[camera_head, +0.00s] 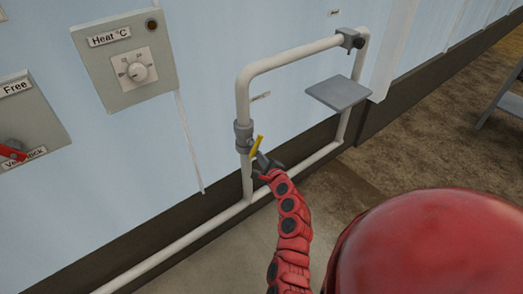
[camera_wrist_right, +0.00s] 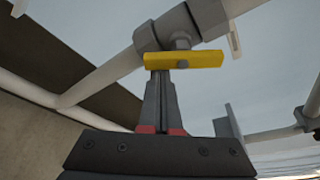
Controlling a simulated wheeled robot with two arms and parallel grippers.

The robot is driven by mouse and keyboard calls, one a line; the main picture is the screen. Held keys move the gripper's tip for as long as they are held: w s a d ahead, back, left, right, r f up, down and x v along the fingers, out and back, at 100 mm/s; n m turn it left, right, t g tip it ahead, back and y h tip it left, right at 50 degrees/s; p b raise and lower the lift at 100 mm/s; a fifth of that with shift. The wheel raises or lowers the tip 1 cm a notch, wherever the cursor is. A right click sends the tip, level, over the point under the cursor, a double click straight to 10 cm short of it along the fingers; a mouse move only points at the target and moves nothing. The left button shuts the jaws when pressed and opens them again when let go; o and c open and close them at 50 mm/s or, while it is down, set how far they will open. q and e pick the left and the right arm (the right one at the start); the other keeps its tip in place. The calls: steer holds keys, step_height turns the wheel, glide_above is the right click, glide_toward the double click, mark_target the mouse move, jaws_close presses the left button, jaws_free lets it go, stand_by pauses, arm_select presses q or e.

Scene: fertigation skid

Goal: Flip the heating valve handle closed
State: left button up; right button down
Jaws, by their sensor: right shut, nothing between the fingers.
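The heating valve (camera_head: 244,136) is a grey body on the white vertical pipe; it also shows in the right wrist view (camera_wrist_right: 178,28). Its yellow handle (camera_head: 257,146) sticks out at an angle to the pipe. In the right wrist view the yellow handle (camera_wrist_right: 200,59) lies across the picture below the valve body. My right gripper (camera_head: 262,160) is shut and empty, just below the handle. In the right wrist view its fingertips (camera_wrist_right: 160,73) are at the handle's left part; I cannot tell whether they touch it. My left gripper is not in view.
A heat dial panel (camera_head: 136,72) and a panel with a red lever (camera_head: 12,152) are on the wall at left. A grey plate (camera_head: 338,92) juts out near the right pipe. A white pipe (camera_head: 190,240) runs along the wall's foot.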

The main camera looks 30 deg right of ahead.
steer(key=m+p, duration=0.1)
steer(key=p, duration=0.1)
steer(key=a+m+y+p, duration=0.1)
steer(key=m+p, duration=0.1)
steer(key=p, duration=0.1)
steer(key=r+m+g+y+p, duration=0.1)
steer(key=p, duration=0.2)
steer(key=shift+a, duration=0.15)
steer(key=m+p, duration=0.1)
steer(key=m+y+p, duration=0.1)
steer(key=p, duration=0.1)
steer(key=shift+a+r+m, duration=0.2)
steer(key=shift+m, duration=0.1)
steer(key=shift+a+m+y+p, duration=0.15)
steer(key=shift+m+y+p, duration=0.35)
steer(key=shift+p, duration=0.3)
steer(key=shift+a, duration=0.1)
stand_by(0.4)
